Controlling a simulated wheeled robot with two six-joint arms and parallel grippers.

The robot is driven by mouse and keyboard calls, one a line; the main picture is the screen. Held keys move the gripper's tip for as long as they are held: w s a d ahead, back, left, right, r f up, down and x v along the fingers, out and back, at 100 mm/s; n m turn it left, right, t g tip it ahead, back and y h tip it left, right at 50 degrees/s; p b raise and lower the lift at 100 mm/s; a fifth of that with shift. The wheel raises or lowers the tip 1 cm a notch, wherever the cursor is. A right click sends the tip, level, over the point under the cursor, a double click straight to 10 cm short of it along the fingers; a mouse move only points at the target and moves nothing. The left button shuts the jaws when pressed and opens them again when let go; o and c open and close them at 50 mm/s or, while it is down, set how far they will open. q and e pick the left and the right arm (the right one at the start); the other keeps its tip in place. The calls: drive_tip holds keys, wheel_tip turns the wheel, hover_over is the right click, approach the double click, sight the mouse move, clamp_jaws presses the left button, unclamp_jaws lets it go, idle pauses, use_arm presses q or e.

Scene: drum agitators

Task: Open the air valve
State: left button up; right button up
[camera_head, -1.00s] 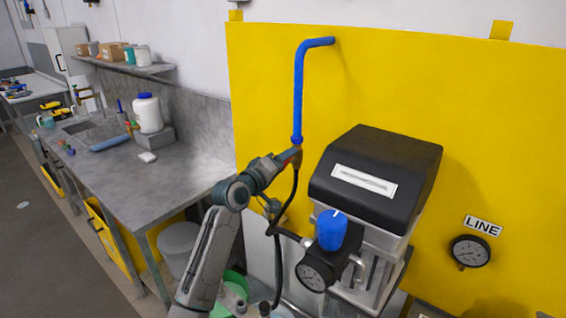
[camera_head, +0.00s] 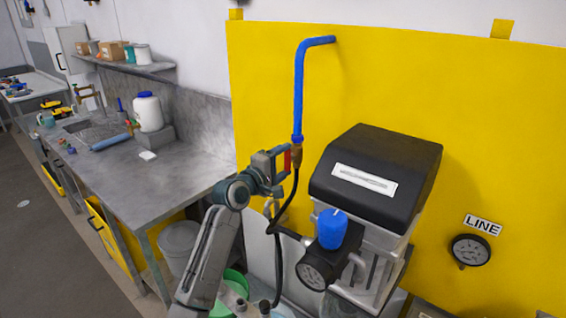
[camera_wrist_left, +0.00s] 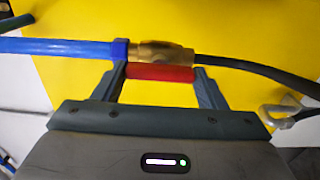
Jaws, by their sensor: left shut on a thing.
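The air valve has a brass body (camera_head: 296,154) at the lower end of the blue pipe (camera_head: 298,95), with a black hose below it. Its red handle (camera_head: 287,160) lies alongside the body, in line with the pipe. My left gripper (camera_head: 284,163) is shut on the handle. In the left wrist view the red handle (camera_wrist_left: 160,72) spans between the two fingers, parallel to the blue pipe and brass body (camera_wrist_left: 160,53). The handle's ends are partly hidden by the fingers. My right gripper is not in view.
A black-topped unit (camera_head: 375,180) with a blue knob (camera_head: 332,229) and a gauge (camera_head: 313,272) stands close right of the gripper. A yellow panel (camera_head: 480,120) is behind. A steel bench (camera_head: 185,180) is at left, with a grey bin (camera_head: 178,240) below.

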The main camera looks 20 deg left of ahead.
use_arm(q)
drive_tip(key=shift+f, duration=0.1)
drive_tip(key=o, duration=1)
drive_tip(key=b+v, duration=0.4)
drive_tip(key=v, duration=0.7)
drive_tip(key=shift+b, duration=0.35)
